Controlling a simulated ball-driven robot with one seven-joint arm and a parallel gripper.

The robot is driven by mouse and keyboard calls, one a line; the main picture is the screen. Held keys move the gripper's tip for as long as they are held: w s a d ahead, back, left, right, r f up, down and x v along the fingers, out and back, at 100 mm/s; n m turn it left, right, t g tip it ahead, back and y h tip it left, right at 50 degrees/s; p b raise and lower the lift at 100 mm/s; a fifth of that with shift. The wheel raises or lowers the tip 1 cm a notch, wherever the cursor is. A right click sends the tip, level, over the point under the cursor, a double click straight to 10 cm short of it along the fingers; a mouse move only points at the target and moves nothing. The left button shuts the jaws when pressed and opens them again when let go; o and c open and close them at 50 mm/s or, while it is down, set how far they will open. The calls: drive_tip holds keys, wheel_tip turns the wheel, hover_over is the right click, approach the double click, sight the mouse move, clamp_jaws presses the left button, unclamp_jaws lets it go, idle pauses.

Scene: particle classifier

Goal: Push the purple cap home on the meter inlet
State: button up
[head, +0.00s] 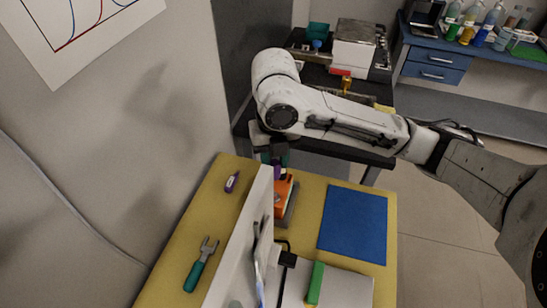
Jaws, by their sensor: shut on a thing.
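My gripper (275,160) points down over the far part of the yellow table and is shut on a small purple thing, likely the purple cap (277,172). An orange device, likely the meter (284,194), stands on a dark grey base right below it. A white patch shows between the purple thing and the orange body. The upright white panel hides part of the device and the fingertips. I cannot tell whether the cap touches the inlet or how far on it sits.
The tall white panel (240,247) stands close left of the meter. A purple-and-white small item (232,182) and a teal-handled tool (201,264) lie left of it. A blue mat (354,223) lies clear at right. A white box (347,289) with a green strip (315,283) is in front.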

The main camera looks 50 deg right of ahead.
drive_tip(key=shift+f+b, duration=2.5)
drive_tip(key=shift+f, duration=0.45)
drive_tip(key=shift+s+f+b, duration=0.1)
drive_tip(key=shift+f+b, duration=1.65)
drive_tip(key=shift+b, duration=0.15)
drive_tip(key=o, duration=1.1)
drive_tip(key=shift+r, duration=0.2)
wheel_tip(320, 180, up, 10)
drive_tip(key=shift+r+p, duration=0.25)
drive_tip(key=shift+p, duration=0.35)
